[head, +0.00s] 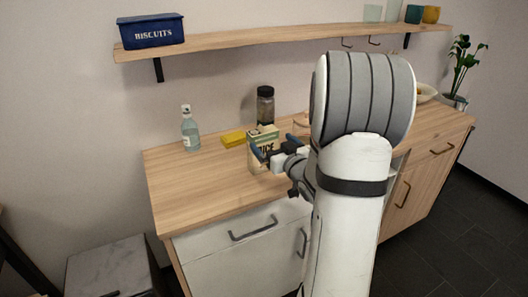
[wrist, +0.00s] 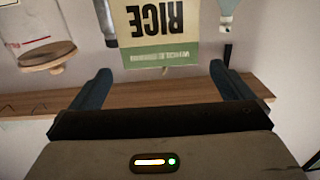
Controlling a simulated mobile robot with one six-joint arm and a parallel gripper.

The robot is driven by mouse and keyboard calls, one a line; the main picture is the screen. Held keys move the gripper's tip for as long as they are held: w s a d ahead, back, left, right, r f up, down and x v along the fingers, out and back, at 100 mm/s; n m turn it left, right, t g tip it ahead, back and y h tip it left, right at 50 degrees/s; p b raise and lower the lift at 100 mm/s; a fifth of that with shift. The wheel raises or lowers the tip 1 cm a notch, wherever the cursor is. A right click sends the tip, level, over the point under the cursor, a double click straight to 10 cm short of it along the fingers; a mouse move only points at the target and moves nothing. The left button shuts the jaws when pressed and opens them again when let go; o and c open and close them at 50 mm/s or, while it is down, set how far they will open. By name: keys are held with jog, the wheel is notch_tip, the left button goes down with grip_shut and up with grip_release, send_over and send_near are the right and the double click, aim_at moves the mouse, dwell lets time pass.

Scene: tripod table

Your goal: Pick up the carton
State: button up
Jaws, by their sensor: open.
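The carton (head: 256,138) is a cream and green box lettered RICE, standing upright on the wooden counter. In the wrist view the carton (wrist: 166,30) appears upside down, centred between the finger lines and just beyond the tips. My gripper (head: 275,146) is open and empty in front of the carton, its blue fingers spread to either side. In the wrist view my gripper (wrist: 161,72) shows both fingers apart with nothing between them. The carton's lower part is partly hidden by the gripper in the head view.
A dark-capped jar (head: 265,105) stands behind the carton; a yellow block (head: 233,139) and clear bottle (head: 190,129) stand left. A wood-lidded glass jar (wrist: 42,45) shows in the wrist view. The wall shelf (head: 240,38) runs above. The counter's front left (head: 205,182) is clear.

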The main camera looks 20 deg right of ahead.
aim_at(266, 136)
jog(key=w, duration=0.3)
jog(key=w+p, duration=0.1)
jog(key=w, duration=0.3)
jog(key=shift+w+a, duration=0.2)
jog(key=shift+w, duration=0.05)
jog(key=c, duration=1.3)
